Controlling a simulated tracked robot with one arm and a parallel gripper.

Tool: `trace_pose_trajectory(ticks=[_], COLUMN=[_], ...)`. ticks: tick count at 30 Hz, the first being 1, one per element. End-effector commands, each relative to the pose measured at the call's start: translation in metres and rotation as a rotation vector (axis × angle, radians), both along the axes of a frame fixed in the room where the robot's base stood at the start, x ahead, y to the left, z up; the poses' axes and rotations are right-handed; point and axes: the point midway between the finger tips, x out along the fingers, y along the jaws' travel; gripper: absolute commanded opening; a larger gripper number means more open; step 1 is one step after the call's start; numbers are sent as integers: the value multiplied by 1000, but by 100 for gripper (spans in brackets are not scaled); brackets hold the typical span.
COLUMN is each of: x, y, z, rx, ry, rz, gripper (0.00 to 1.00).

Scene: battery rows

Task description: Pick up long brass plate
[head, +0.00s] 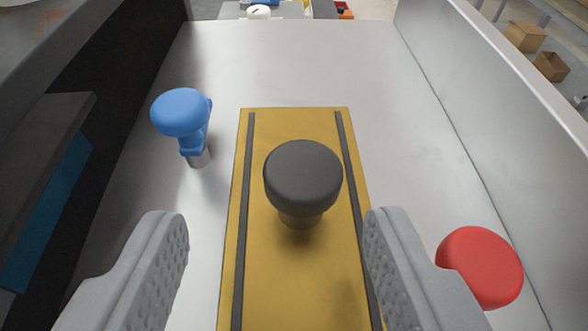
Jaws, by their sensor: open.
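The long brass plate (262,262) lies flat on a grey metal surface in the head view. It is yellow with a dark strip along each long side, and its near end runs out of the picture. A dark grey round knob (303,175) on a short stem stands at its middle. My gripper (278,225) is open, with one grey finger on each side of the plate in the picture. The knob shows between and beyond the fingertips. Nothing is held, and I cannot tell the exact height of the fingers above the plate.
A blue knob (181,113) on a metal stem stands left of the plate. A red knob (480,266) is at the right, partly behind my right finger. A dark wall bounds the left and a pale metal wall (500,90) the right. The surface beyond the plate (290,60) is clear.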

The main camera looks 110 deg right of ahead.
Motion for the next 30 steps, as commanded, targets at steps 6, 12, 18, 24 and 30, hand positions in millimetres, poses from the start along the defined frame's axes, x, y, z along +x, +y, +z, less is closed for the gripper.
trace_pose_trajectory(ticks=[6,12,18,24,30], x=[-4,-15,-19,-19,-19], y=[-8,-27,-44,-48,-48], z=[-3,-8,-16,-19,-19], rx=[1,-1,1,1,1], ry=[1,5,0,0,0], rz=[0,-3,-1,1,1], gripper=[52,52,52,52,43])
